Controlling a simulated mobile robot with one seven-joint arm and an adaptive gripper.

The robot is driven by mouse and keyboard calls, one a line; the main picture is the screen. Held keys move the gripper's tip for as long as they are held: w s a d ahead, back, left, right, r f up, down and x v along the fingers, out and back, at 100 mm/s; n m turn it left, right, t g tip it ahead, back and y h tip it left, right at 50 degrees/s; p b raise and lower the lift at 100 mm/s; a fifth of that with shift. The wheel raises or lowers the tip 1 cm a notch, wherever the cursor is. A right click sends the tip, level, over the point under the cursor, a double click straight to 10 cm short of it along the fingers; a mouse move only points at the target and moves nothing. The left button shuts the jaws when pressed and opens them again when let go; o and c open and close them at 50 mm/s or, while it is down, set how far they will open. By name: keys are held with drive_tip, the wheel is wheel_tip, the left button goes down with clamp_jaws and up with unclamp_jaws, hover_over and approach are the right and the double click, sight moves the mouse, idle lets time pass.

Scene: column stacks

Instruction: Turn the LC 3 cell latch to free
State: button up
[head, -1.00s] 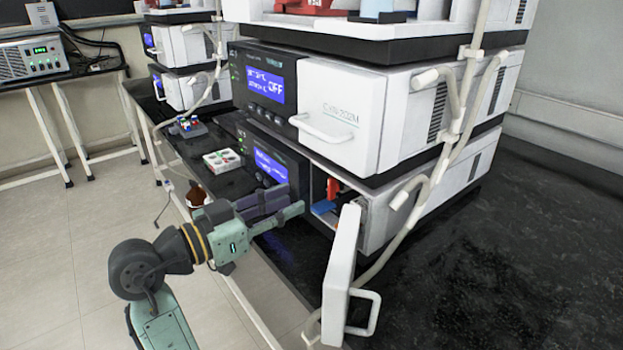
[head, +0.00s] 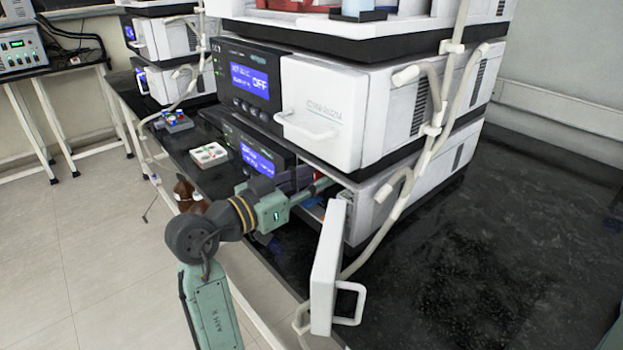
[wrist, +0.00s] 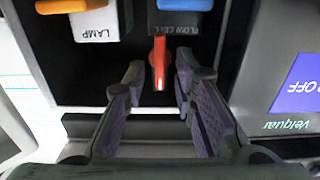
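In the wrist view, the red latch lever (wrist: 159,63) stands upright in the picture, in the dark bay beside the blue flow cell handle (wrist: 185,5). My gripper (wrist: 160,76) is open, with a fingertip on each side of the lever's lower end and a visible gap to it. In the head view, my gripper (head: 303,183) reaches into the open front bay of the lower LC unit (head: 374,207). The latch is not discernible there, hidden behind my arm and the door.
The bay's white door (head: 326,265) hangs open just right of my arm. An orange lamp handle (wrist: 68,6) is beside the flow cell. A white tray (head: 208,153) and a brown bottle (head: 184,192) stand left. The dark bench (head: 500,235) is clear at right.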

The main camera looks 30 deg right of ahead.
clamp_jaws()
drive_tip(key=shift+f+b, duration=0.1)
drive_tip(key=shift+b, duration=0.3)
drive_tip(key=shift+s+f+m+b, duration=0.2)
drive_tip(key=shift+m+b, duration=2.8)
drive_tip(key=shift+b, duration=0.35)
drive_tip(key=shift+s+f+m+b, duration=0.15)
drive_tip(key=shift+s+m+b, duration=0.1)
drive_tip(key=shift+m+b, duration=2.95)
drive_tip(key=shift+s+f+m+b, duration=0.2)
drive_tip(key=shift+m+b, duration=2.6)
drive_tip(key=shift+b, duration=0.7)
drive_tip(key=shift+o, duration=0.8)
unclamp_jaws()
